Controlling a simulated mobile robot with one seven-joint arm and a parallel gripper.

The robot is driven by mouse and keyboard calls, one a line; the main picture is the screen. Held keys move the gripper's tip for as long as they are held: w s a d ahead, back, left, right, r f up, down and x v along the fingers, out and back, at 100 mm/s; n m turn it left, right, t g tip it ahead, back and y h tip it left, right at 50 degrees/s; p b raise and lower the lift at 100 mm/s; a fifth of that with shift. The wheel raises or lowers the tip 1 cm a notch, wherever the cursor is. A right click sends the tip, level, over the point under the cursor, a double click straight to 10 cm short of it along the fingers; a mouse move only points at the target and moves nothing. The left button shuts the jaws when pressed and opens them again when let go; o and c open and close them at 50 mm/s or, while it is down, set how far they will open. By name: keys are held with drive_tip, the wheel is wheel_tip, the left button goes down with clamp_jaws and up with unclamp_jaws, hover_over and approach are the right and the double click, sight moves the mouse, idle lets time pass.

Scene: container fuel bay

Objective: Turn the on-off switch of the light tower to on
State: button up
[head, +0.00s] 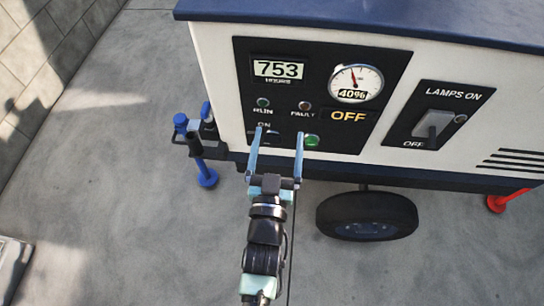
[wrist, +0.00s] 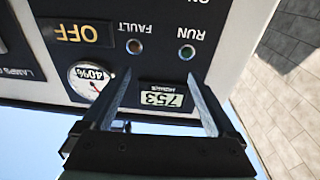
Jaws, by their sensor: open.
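The light tower's dark control panel (head: 230,120) is on the side of a white housing. Its ON label (head: 264,125) shows behind my gripper, with the on-off switch (head: 271,138) below it partly hidden by my fingers; the switch's position is unclear. The panel's status display reads OFF (head: 348,117). My gripper (head: 279,132) is open and empty in front of the lower left of the panel. In the wrist view, upside down, the open fingers (wrist: 159,73) reach toward the panel near the RUN lamp (wrist: 187,52) and FAULT lamp (wrist: 134,46); the switch is out of frame.
A green button (head: 312,141) sits right of my fingers. A separate lamps switch (head: 432,125) is further right, its lever pointing toward OFF. A gauge (head: 355,83) reads 40%. A wheel (head: 367,215) and blue-footed hitch jack (head: 203,175) are below.

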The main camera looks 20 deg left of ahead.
drive_tip(key=g+b, duration=0.1)
drive_tip(key=b, duration=0.1)
approach(272, 143)
drive_tip(key=b+x, duration=0.3)
drive_tip(key=x, duration=0.6)
drive_tip(key=shift+w+f, duration=0.1)
drive_tip(key=shift+w, duration=0.1)
drive_tip(key=c, duration=1.4)
drive_tip(key=shift+o, duration=0.2)
